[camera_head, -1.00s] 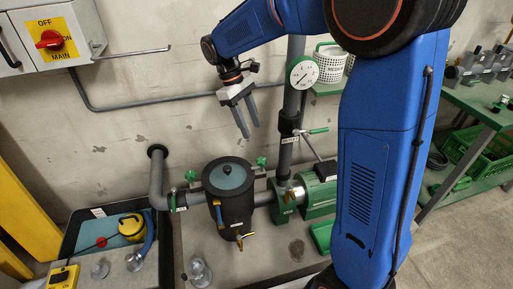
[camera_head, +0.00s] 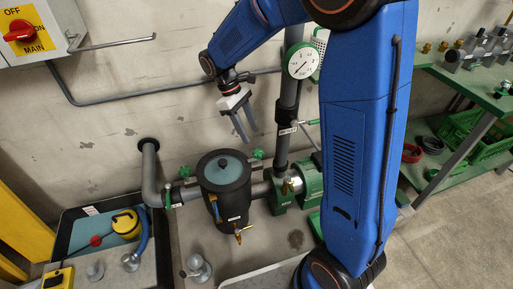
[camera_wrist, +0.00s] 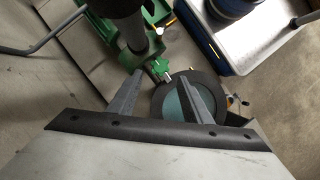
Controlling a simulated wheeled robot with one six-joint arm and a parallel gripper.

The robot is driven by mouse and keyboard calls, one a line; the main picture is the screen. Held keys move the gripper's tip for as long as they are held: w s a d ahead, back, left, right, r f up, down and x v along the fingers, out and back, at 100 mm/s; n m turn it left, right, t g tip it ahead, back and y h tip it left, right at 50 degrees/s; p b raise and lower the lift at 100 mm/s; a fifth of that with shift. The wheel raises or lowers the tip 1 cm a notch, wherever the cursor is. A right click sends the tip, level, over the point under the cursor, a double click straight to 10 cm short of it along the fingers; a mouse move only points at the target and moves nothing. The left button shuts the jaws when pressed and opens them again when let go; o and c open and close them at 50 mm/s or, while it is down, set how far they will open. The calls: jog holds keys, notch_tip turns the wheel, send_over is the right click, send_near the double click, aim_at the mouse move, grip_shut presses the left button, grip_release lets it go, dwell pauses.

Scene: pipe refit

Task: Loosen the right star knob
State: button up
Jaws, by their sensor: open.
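The right star knob (camera_head: 257,154) is small and green, and stands at the right of the dark cylindrical housing (camera_head: 232,205) with a blue-grey round lid (camera_head: 223,167). A second green star knob (camera_head: 185,172) is at the housing's left. My gripper (camera_head: 246,134) is open and empty, pointing down just above the right knob in the head view. In the wrist view, a green knob (camera_wrist: 160,68) shows between the open fingers (camera_wrist: 157,76), beside the lid (camera_wrist: 172,103). The fingers appear apart from the knob; the exact gap cannot be told.
A vertical grey pipe (camera_head: 288,105) with a gauge (camera_head: 302,61) rises close behind the gripper. A green valve body (camera_head: 309,180) stands right of the housing. A tray with a yellow item (camera_head: 126,222) is at left. A green bench (camera_head: 470,85) is at right.

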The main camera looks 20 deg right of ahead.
aim_at(259, 151)
jog(key=x, duration=0.8)
jog(key=shift+f, duration=0.15)
jog(key=c, duration=0.9)
